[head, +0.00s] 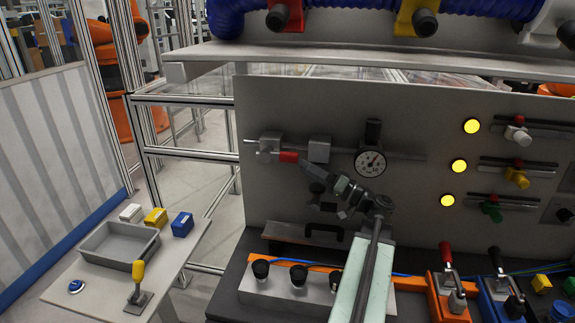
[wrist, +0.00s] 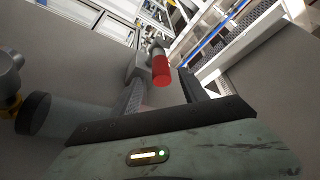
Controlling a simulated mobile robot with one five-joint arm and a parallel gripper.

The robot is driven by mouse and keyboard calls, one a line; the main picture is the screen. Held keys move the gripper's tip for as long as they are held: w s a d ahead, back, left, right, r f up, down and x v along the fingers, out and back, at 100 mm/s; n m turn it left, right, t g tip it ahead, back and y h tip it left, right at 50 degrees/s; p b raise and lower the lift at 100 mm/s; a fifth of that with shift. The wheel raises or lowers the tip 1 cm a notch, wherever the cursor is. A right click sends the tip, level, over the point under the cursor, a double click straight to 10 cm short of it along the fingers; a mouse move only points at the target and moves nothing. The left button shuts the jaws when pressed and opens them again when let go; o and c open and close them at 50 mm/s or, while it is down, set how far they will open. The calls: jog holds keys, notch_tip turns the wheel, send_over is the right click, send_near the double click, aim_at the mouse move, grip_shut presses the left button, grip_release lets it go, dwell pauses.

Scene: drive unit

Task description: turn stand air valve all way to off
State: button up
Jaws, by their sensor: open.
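The stand air valve sits on a thin pipe on the upright grey panel. Its red handle (head: 289,156) points right, along the pipe, in the head view. In the wrist view the red handle (wrist: 161,70) lies ahead, between the lines of the two fingers. My gripper (head: 308,171) is open and empty, reaching toward the handle from the lower right. In the wrist view the gripper (wrist: 162,92) shows its two dark fingers apart. I cannot tell whether a finger touches the handle. A round gauge (head: 370,163) sits on the same pipe to the right.
A shelf (head: 350,58) with a blue hose overhangs the panel. Slider knobs and yellow lamps (head: 459,166) are at right. Black-knobbed controls (head: 298,276) and levers (head: 447,275) stand below. A side table with a grey tray (head: 118,245) is at left.

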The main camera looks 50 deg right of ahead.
aim_at(286, 157)
jog(key=p+x, duration=0.2)
jog(key=x, duration=0.6)
grip_shut()
dwell(1.3)
